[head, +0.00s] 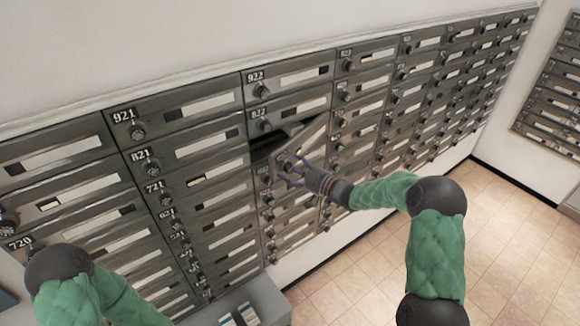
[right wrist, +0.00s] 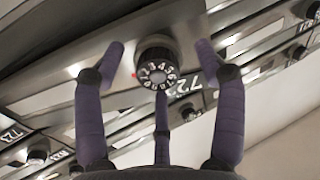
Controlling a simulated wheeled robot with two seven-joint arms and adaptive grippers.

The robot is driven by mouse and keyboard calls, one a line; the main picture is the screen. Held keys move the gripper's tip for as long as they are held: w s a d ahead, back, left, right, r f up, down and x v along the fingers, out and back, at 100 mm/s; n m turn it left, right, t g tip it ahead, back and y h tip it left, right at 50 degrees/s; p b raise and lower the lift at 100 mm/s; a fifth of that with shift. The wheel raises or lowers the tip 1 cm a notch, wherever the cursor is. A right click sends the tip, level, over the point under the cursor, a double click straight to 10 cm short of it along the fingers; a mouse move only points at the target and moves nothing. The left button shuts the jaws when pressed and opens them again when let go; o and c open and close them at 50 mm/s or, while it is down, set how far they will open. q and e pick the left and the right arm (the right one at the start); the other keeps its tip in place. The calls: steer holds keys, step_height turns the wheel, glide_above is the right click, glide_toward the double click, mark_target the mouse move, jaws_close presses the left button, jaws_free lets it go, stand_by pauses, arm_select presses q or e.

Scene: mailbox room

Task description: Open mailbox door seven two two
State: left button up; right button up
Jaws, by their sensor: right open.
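The door of mailbox 722 (head: 312,136) is a grey metal flap below box 822, swung part-way out and tilted, with a dark opening (head: 262,149) showing behind it. Its black dial knob (right wrist: 156,68) with white digits shows in the right wrist view, beside a partly covered number starting with 72. My right gripper (head: 291,165) is at the knob end of this door. In the right wrist view its purple fingers (right wrist: 159,62) are open, one on each side of the knob and a third below it. Contact with the knob is unclear. My left gripper is out of view.
Rows of closed mailboxes with knobs surround the door, including 822 (head: 259,114) above and 721 (head: 154,187) to the left. A grey ledge with small boxes (head: 238,317) is at the bottom. The tiled floor (head: 500,220) on the right is clear.

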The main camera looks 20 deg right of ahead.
steer(key=shift+w+a, duration=0.15)
steer(key=shift+w, duration=0.05)
jaws_close()
